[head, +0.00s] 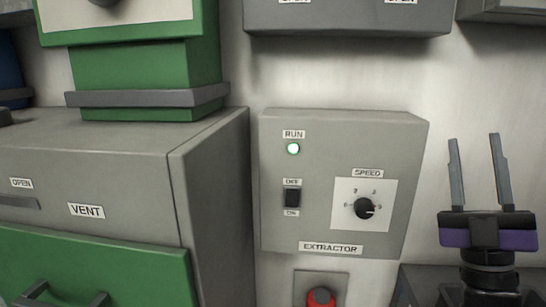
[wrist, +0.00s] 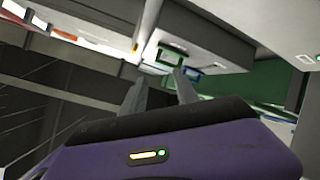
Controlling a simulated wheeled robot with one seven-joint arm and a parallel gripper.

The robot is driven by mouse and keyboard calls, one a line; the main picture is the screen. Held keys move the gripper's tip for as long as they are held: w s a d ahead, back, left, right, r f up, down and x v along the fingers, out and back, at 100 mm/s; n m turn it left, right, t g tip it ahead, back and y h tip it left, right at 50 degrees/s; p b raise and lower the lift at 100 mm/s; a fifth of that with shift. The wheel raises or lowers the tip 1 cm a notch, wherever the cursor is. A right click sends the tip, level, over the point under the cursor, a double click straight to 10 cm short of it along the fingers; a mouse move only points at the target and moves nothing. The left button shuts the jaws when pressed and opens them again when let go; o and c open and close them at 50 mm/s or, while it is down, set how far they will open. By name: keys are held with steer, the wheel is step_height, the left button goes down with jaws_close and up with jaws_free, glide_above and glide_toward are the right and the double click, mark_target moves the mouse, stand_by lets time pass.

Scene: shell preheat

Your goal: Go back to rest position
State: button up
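My gripper (head: 475,172) is at the right side of the head view, pointing up, with its two grey fingers apart and nothing between them. Its purple and black body is below the fingers. In the wrist view the gripper (wrist: 160,85) also shows empty, with its fingers raised over the purple housing. It stands clear of the extractor box (head: 340,185), to the right of it. The box has a lit RUN lamp, a rocker switch and a SPEED knob (head: 364,208).
A grey cabinet labelled VENT (head: 100,170) with a green front (head: 95,268) stands at the left. A red button (head: 321,297) is below the extractor box. Grey boxes (head: 350,15) hang above. The wall around my gripper is bare.

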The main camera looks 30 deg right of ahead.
steer(key=s+a+f+m+g+y, duration=0.15)
steer(key=a+f+m+g, duration=0.35)
steer(key=f, duration=0.7)
steer(key=s+a+f+m+g+y, duration=0.1)
steer(key=a+f+m+g+y, duration=0.15)
steer(key=a+f, duration=0.7)
steer(key=s+a+f+n+g+y, duration=0.1)
steer(key=s+a+f+y, duration=0.3)
steer(key=s+f, duration=0.4)
steer(key=s+a+f+n+g+y, duration=0.2)
steer(key=s+a+f+g+y, duration=0.1)
steer(key=s+f, duration=0.5)
steer(key=shift+s+a+f+g+y+p, duration=0.35)
steer(key=shift+a+g, duration=0.5)
steer(key=shift+a, duration=0.4)
steer(key=shift+r, duration=0.1)
